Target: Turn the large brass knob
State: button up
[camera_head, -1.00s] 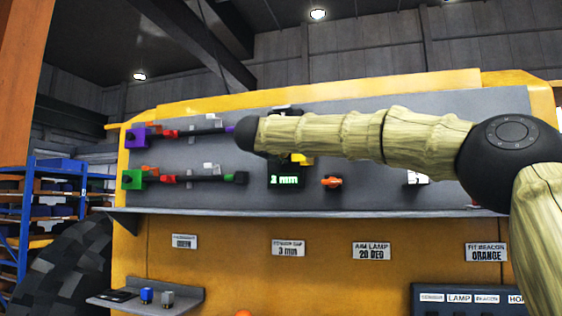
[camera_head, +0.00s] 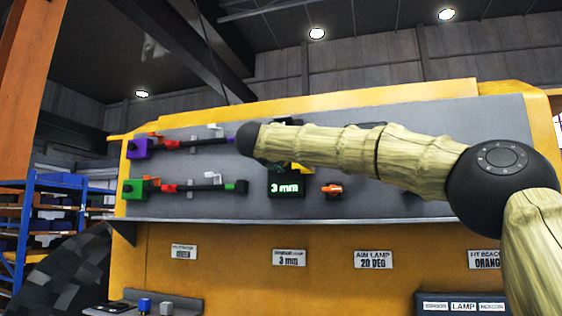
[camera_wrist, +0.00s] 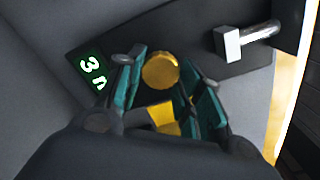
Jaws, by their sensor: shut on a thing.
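The large brass knob (camera_wrist: 160,70) is a round golden disc in the wrist view. My gripper (camera_wrist: 167,71) has its teal fingers on either side of it and is shut on it. A yellow block (camera_wrist: 163,117) shows between the fingers, nearer my wrist. The dark display (camera_wrist: 92,70) beside the knob has a green digit 3; in the head view the display (camera_head: 286,188) reads 3 mm. In the head view my arm hides the knob and most of my gripper.
A grey lever (camera_wrist: 245,40) sits across the dark plate from the display. On the panel are a purple valve block (camera_head: 138,148), a green one (camera_head: 133,189) and an orange knob (camera_head: 332,189). A ledge (camera_head: 330,220) runs below. A placard (camera_head: 289,258) reads 3 mm.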

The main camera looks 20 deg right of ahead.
jog(key=shift+r, duration=0.2)
jog(key=o, duration=1)
jog(key=shift+f, duration=0.1)
jog(key=v, duration=1.2)
